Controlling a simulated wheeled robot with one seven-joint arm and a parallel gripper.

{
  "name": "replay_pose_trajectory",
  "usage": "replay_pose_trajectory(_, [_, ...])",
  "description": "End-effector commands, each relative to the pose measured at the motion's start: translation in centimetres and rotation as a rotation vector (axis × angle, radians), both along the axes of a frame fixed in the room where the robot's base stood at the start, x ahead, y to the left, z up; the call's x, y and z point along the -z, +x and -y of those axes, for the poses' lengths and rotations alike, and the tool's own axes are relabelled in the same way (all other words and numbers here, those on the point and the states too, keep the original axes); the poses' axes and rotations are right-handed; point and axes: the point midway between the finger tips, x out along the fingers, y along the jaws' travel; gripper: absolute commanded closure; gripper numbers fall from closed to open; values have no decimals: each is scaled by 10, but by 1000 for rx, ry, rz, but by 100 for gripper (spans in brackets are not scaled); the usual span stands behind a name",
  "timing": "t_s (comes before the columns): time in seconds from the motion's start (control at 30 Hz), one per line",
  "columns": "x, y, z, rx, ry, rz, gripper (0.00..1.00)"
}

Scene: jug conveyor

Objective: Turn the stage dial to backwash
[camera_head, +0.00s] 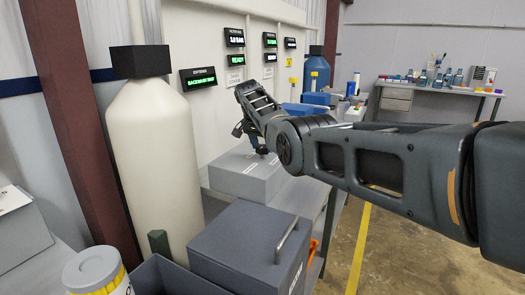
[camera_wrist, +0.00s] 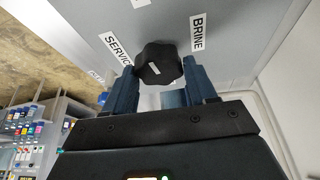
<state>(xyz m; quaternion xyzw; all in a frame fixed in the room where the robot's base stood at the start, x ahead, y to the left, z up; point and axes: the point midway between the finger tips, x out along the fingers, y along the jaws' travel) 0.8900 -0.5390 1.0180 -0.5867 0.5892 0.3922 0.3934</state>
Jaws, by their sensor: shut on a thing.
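The stage dial (camera_wrist: 158,64) is a black lobed knob on a grey panel in the wrist view. My gripper (camera_wrist: 160,75) is shut on it, with one blue finger on each side. A small light mark shows on the knob. A SERVICE label (camera_wrist: 118,48) is at its left and a BRINE label (camera_wrist: 197,32) at its right. Another label (camera_wrist: 140,3) is cut off at the top edge and cannot be read. In the head view my gripper (camera_head: 262,147) is at the top of the grey control box (camera_head: 250,178); the dial is hidden there by my gripper.
A cream tank (camera_head: 155,155) stands left of the box. A wall display (camera_head: 198,78) shows green text that seems to read BACKWASH FIRST. A grey lidded bin (camera_head: 240,245) with a handle is in front. A bench (camera_head: 440,88) with small bottles is at the back right.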

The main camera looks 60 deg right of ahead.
Motion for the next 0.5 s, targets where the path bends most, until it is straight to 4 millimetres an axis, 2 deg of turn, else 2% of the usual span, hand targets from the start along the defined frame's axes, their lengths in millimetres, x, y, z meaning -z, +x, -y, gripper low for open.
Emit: replay_pose_trajectory(0.5, [-1,1,0,116,0,3,74])
